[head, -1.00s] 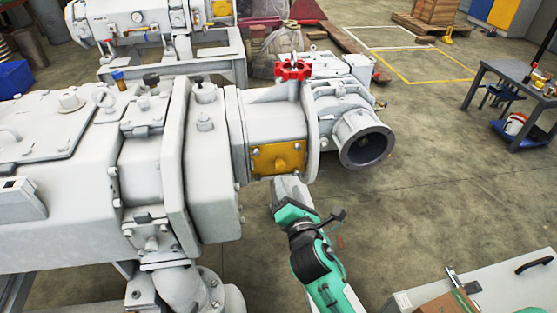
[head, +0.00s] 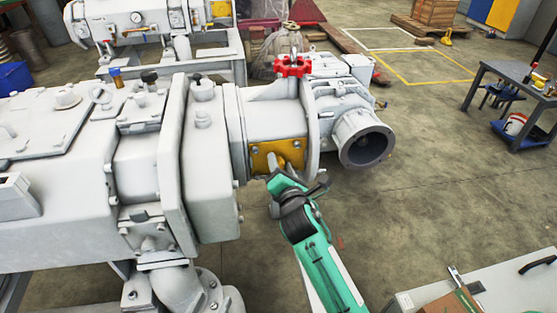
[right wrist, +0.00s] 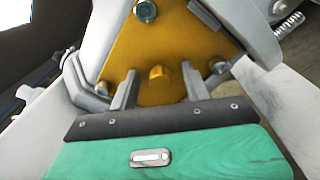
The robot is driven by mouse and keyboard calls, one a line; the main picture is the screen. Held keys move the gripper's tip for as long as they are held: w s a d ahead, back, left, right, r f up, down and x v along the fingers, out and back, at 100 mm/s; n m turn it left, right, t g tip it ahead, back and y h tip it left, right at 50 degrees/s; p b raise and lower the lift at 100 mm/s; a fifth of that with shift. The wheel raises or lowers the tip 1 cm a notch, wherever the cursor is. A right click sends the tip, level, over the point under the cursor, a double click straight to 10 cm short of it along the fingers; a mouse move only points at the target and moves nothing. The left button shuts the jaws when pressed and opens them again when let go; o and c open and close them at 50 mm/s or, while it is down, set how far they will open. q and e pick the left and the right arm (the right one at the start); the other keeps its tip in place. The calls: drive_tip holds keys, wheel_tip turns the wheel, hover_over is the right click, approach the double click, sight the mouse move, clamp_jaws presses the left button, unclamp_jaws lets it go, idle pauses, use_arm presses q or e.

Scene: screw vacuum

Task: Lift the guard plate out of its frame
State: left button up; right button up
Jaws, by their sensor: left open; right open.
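The yellow guard plate (head: 262,157) sits on the front of the grey pump housing, below the red handwheel. In the right wrist view the plate (right wrist: 150,45) lies between grey frame edges, with bolt heads near its corners and a short yellow knob (right wrist: 157,82) standing out from it. My right gripper (head: 279,168) is at the plate's lower part. In the right wrist view its two grey fingers (right wrist: 159,76) are open, one on each side of the knob, with a gap visible on both sides. My left gripper is not in view.
The red handwheel (head: 292,67) stands above the plate. A round pipe flange (head: 366,148) juts out to the right. A large grey housing (head: 60,210) fills the left. A grey cabinet top (head: 490,285) is at the lower right. The floor between is clear.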

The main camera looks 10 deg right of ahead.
clamp_jaws()
drive_tip(key=shift+r, duration=0.1)
drive_tip(key=shift+r, duration=0.1)
